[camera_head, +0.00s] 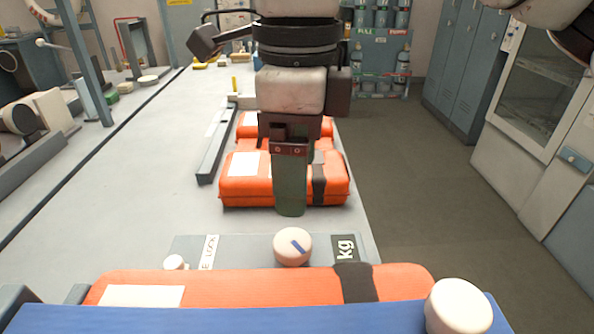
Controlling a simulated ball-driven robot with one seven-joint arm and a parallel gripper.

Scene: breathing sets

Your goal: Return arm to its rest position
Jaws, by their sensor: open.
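My gripper (290,190) hangs down from my arm in the middle of the view, its dark mount above a green lower end. It is seen nearly side-on, so the gap between the fingers is hidden, and nothing clearly shows held in it. It is in front of an orange case (240,188) with a white label and a dark strap. I cannot tell whether the green end touches the bench or hangs above it.
A second orange case (250,130) lies behind. A grey scale plate (235,247) with a white knob (292,246) is nearer. Another orange case (230,290) and a blue surface (250,318) fill the front. Grey lockers (465,70) stand right; floor (420,200) there is clear.

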